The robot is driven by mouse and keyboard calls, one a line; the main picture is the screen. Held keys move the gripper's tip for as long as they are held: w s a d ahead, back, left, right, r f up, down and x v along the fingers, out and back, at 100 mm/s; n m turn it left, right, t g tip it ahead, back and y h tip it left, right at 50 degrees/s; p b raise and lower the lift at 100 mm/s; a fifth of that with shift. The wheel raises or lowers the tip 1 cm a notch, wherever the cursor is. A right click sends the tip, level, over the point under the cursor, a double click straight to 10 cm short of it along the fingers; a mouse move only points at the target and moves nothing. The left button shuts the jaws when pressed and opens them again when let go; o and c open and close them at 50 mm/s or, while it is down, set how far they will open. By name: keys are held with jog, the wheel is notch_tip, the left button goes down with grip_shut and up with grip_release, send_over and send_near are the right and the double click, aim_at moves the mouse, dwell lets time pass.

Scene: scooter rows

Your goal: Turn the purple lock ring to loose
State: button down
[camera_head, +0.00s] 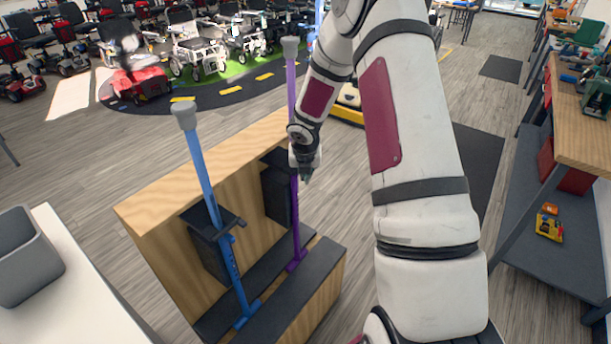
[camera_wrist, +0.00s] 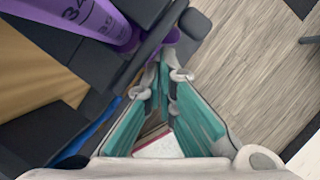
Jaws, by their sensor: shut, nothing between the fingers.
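The purple pole (camera_head: 292,85) stands upright at the wooden stand, with its foot on the dark lower step. My gripper (camera_head: 306,174) is beside it, at the height of its dark holder, and covers part of the pole. In the wrist view the purple pole (camera_wrist: 85,15) with dark markings enters at the upper left. A small purple part (camera_wrist: 172,36), possibly the lock ring's lever, shows just beyond my fingertips (camera_wrist: 166,68). The fingers are shut with nothing between them. I cannot tell whether they touch the purple part, nor the ring's setting.
A blue pole (camera_head: 197,155) stands to the left in a similar dark holder (camera_head: 205,240). The wooden stand (camera_head: 150,215) is close around both. A white table with a grey bin (camera_head: 25,262) is at left, a workbench (camera_head: 575,125) at right. Open floor lies right of the stand.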

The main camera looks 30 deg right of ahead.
jog(key=shift+w+d+n+p, duration=0.2)
jog(key=shift+w+d+p, duration=0.1)
jog(key=shift+d, duration=0.15)
jog(key=shift+w+d+n+p, duration=0.15)
jog(key=shift+d+n+p, duration=0.1)
jog(key=shift+d, duration=0.2)
jog(key=shift+a, duration=0.9)
